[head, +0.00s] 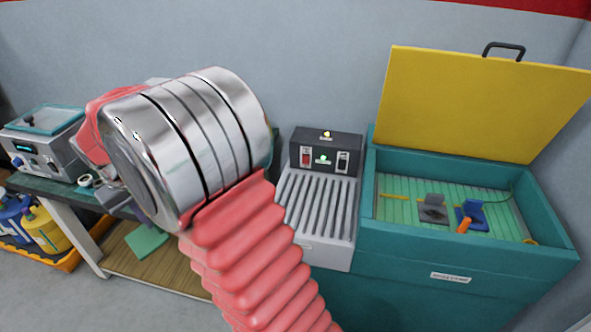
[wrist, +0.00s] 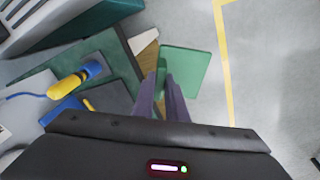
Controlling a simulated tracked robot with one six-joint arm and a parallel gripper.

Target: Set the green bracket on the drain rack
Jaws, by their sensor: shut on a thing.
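My gripper (wrist: 165,95) is shut on the green bracket (wrist: 188,75), a flat green plate at the fingertips in the wrist view. In the head view the green bracket (head: 147,242) shows below my arm, in front of the low wooden shelf; most of my gripper is hidden behind the wrist. The drain rack (head: 316,205) is a pale grey ridged tray right of my arm. Its visible ridges are bare, and the bracket is apart from it, to its left.
A teal tank (head: 455,268) with its yellow lid (head: 478,105) open stands right of the rack. A grey bracket (head: 433,207) and a blue bracket (head: 474,214) lie inside. A dark control box (head: 326,148) stands behind the rack. A bench with a tester (head: 42,140) is at left.

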